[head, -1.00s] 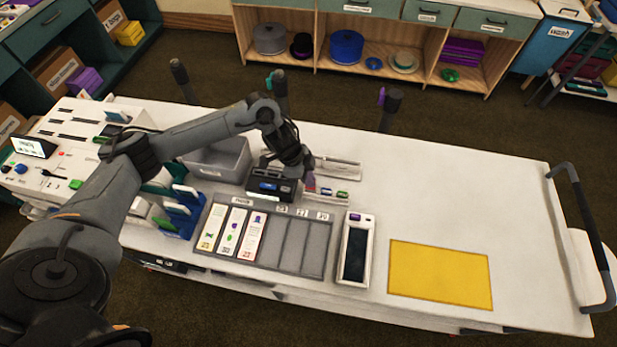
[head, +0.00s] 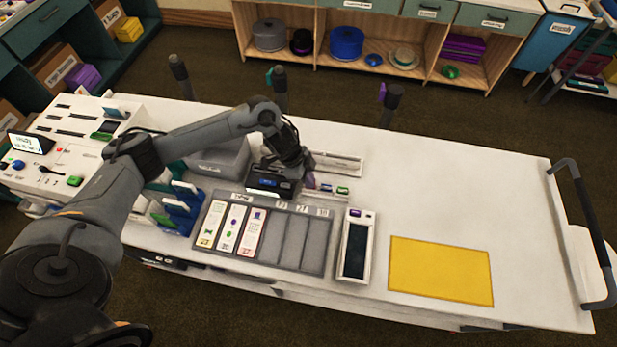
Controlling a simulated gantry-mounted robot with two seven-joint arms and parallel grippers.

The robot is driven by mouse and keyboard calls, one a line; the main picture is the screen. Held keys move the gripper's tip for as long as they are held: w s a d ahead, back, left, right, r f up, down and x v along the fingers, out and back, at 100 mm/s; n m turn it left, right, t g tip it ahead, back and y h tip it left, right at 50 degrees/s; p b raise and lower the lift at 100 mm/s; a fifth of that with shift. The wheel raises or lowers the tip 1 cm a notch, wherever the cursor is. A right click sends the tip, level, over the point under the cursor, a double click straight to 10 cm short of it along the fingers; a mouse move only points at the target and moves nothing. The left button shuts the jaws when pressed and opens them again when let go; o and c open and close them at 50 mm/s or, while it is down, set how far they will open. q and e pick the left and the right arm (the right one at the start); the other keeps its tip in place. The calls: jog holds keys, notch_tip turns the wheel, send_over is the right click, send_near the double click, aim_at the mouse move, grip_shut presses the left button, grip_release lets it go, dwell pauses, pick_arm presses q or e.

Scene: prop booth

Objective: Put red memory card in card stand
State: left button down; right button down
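My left gripper (head: 305,178) points down beside a black box-shaped device (head: 273,180) with a small blue display. A small pinkish-purple patch shows at its fingertips, but I cannot tell whether it is a held card or part of the gripper. Just right of it, a small purple piece (head: 327,187) and a small green piece (head: 342,190) sit in a low white strip (head: 330,193), which may be the card stand. A long white tray (head: 340,164) lies behind. I cannot make out a red memory card clearly. My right gripper is not in view.
A grey bin (head: 222,160) and blue upright dividers (head: 182,212) stand left of the device. A grey card board (head: 289,240), a white handheld unit (head: 355,245) and a yellow mat (head: 441,271) lie in front. The table's right side is mostly clear.

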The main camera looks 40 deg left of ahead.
pick_arm(q)
jog(key=shift+f, duration=0.1)
dwell(0.3)
jog(key=c, duration=1.2)
grip_release()
jog(key=shift+a+r, duration=0.15)
jog(key=shift+r, duration=0.25)
jog(key=v, duration=1)
jog(key=shift+p, duration=0.4)
jog(key=shift+s, duration=0.1)
